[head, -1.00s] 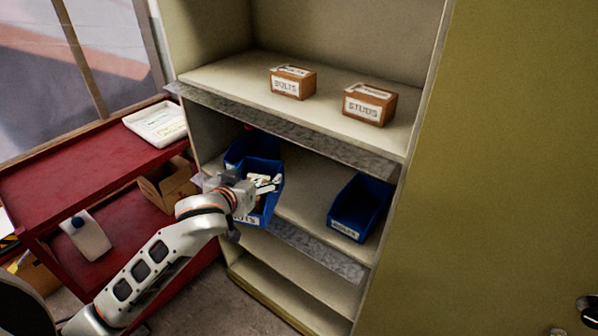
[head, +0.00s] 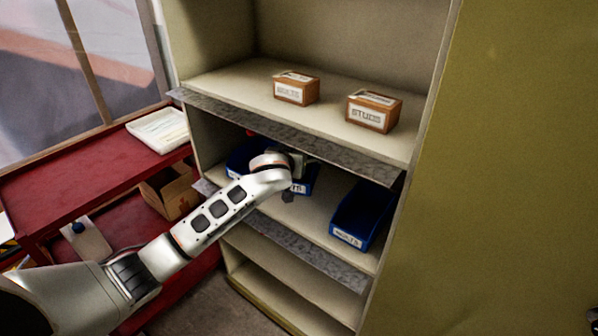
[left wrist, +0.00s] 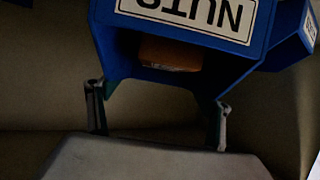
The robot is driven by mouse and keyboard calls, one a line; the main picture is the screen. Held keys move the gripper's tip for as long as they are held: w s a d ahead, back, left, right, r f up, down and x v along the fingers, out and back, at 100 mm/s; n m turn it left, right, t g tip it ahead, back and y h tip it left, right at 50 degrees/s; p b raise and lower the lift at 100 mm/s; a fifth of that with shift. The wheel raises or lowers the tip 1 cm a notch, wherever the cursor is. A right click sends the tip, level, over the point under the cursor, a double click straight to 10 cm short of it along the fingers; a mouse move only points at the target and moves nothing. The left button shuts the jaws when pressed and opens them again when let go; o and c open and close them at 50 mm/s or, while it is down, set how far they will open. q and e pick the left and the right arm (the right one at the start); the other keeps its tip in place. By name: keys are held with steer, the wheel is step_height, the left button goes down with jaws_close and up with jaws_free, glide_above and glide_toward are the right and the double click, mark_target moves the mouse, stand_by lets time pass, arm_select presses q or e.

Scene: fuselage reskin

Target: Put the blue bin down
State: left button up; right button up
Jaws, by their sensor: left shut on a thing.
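The blue bin labelled NUTS (left wrist: 185,55) fills the top middle of the left wrist view, its label upside down there. A brown item lies inside it. The fingers of my left gripper (left wrist: 158,115) are on either side of the bin's narrower near part, shut on it. In the head view my left wrist mostly hides this gripper. Part of the held bin (head: 303,187) shows there, over the middle shelf of the cabinet. I cannot tell whether its base touches the shelf. My right gripper is not in view.
A second blue bin (head: 240,157) stands behind my wrist on the middle shelf's left, and another (head: 362,215) at its right. Boxes marked BOLTS (head: 296,89) and STUDS (head: 373,111) sit on the shelf above, whose metal edge (head: 280,135) overhangs. A red cart (head: 80,170) stands left.

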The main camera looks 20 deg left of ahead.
mark_target(300, 189)
arm_select(q)
step_height(300, 189, down, 6)
steer(key=shift+r+b, duration=0.15)
steer(key=shift+b, duration=0.2)
steer(key=shift+w+f, duration=0.2)
steer(key=shift+f, duration=0.35)
steer(key=o, duration=1.7)
steer(key=shift+s+f, duration=0.1)
steer(key=p+v, duration=0.1)
steer(key=v, duration=1.1)
steer(key=shift+p, duration=0.3)
